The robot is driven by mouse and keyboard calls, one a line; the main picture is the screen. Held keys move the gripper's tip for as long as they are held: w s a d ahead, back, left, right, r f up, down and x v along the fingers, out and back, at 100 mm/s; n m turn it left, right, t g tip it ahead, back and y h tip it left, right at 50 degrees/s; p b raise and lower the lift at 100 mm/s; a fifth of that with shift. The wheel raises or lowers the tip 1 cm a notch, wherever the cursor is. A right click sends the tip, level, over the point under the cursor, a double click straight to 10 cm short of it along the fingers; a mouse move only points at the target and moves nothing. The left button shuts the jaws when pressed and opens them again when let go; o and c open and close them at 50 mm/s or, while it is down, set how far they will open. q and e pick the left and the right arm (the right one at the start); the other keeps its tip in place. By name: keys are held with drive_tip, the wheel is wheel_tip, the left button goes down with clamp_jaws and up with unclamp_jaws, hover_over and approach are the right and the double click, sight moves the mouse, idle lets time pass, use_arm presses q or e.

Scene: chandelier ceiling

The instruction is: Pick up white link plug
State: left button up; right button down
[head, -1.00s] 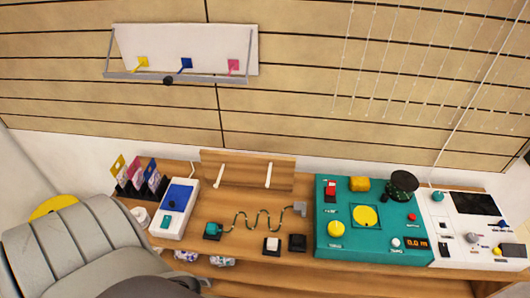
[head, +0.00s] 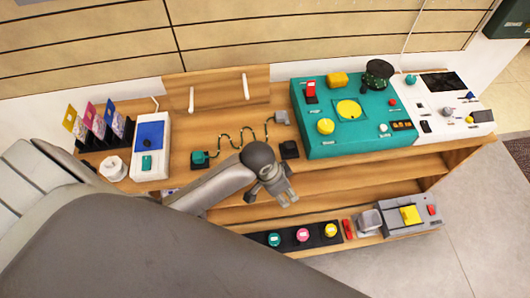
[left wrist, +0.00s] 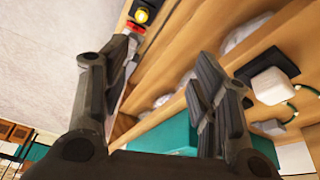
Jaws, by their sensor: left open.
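The white link plug (left wrist: 271,86) shows in the left wrist view as a white block at a black base (left wrist: 268,64), to the right of my fingers. In the head view my left arm and gripper hide it. My left gripper (head: 284,196) is at the front edge of the desk in the head view, beside an empty-looking black base (head: 289,150). In the left wrist view the left gripper (left wrist: 163,60) is open, with nothing between its fingers. The plug lies outside the right finger. My right gripper is not in view.
A teal plug (head: 199,158) and wavy cable (head: 238,138) lie left of my gripper. A teal console (head: 350,115) stands to the right. A blue-screened white device (head: 150,147) stands left. The lower shelf holds a black strip with coloured buttons (head: 304,235).

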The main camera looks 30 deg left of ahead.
use_arm(q)
drive_tip(key=w+a+r+m+g+y, duration=0.1)
drive_tip(key=w+a+r, duration=0.1)
drive_tip(key=w+a, duration=0.1)
drive_tip(key=w+a+r+m, duration=0.1)
drive_tip(key=w+a+r, duration=0.1)
drive_tip(key=w+a, duration=0.1)
drive_tip(key=w+a+r+m+g+y, duration=0.1)
drive_tip(key=w+a+r, duration=0.2)
drive_tip(key=w, duration=0.1)
drive_tip(key=shift+w+a+m+g+y+b, duration=0.2)
drive_tip(key=shift+m+g+y+b, duration=0.1)
drive_tip(key=shift+m+b, duration=0.1)
drive_tip(key=shift+a, duration=0.15)
drive_tip(key=f, duration=1)
drive_tip(key=shift+s+a+f, duration=0.1)
drive_tip(key=shift+s+f, duration=0.1)
drive_tip(key=c, duration=0.9)
drive_tip(key=shift+r, duration=0.1)
drive_tip(key=shift+c, duration=0.2)
